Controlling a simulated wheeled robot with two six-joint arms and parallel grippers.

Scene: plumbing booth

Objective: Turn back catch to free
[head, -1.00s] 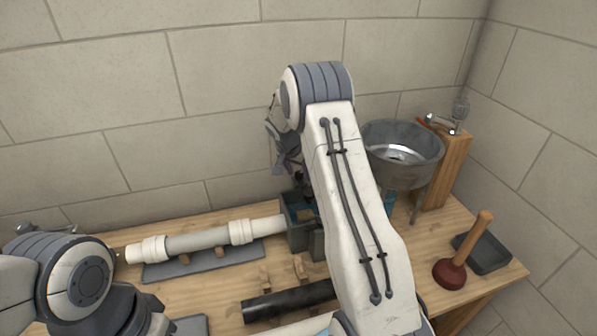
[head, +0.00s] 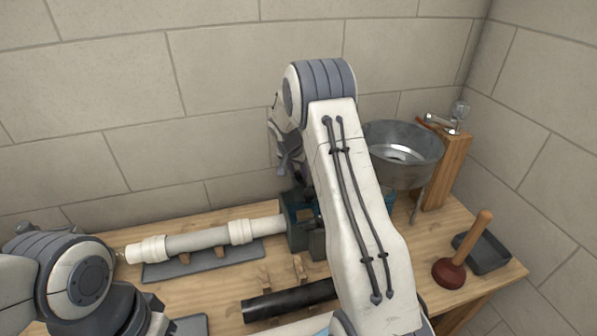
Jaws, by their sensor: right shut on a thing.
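A dark grey and blue clamp-like fixture (head: 299,236) stands on the bench at the right end of a white pipe (head: 200,240). My right arm reaches over it, and my right gripper (head: 291,190) points down at the fixture's back top edge. It is shut on a small part there, which the gripper and arm hide. I cannot make out the catch itself or its angle. My left arm is low at the left, with its dark wrist end (head: 140,312) near the bench's front; its fingers cannot be made out.
A metal basin (head: 402,152) stands at the back right beside a wooden post (head: 447,168) with a tap. A plunger (head: 463,252) and a grey tray (head: 486,256) are at the right. A black pipe (head: 288,300) lies in front on wooden supports.

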